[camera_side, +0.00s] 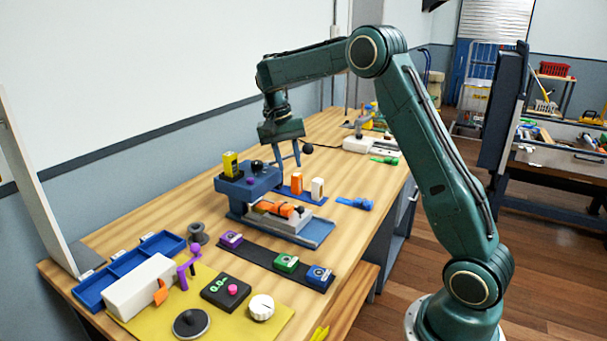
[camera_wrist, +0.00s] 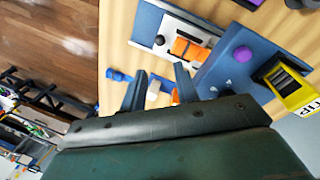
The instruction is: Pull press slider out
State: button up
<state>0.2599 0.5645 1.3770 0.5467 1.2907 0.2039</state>
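The blue press (camera_side: 249,186) stands mid-bench, with a purple button (camera_wrist: 242,53) on its head. Its light grey slider (camera_side: 273,222) lies low on the blue base (camera_side: 318,233), partly beneath the head. An orange piece (camera_side: 275,208) sits on the slider, and a black knob (camera_wrist: 160,40) shows near its outer end in the wrist view. My gripper (camera_side: 288,162) is above and behind the press, fingers pointing down, apart and empty. In the wrist view, my gripper's fingertips (camera_wrist: 160,72) are beside the press and clear of the slider.
A yellow block (camera_side: 230,164) stands on the press head. Orange (camera_side: 297,184) and white (camera_side: 317,188) blocks stand behind the press, near a blue handle-like part (camera_side: 355,203). A dark strip (camera_side: 262,256) with several coloured modules lies in front. Bare wood borders the right edge.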

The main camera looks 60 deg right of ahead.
jog(key=f, duration=0.4)
jog(key=s+d+f, duration=0.1)
jog(key=f, duration=0.4)
jog(key=s+f, duration=0.1)
jog(key=f, duration=0.3)
jog(key=shift+s+d+f, duration=0.1)
jog(key=shift+d+f, duration=0.1)
jog(key=shift+f, duration=0.05)
jog(key=shift+c, duration=0.2)
grip_shut()
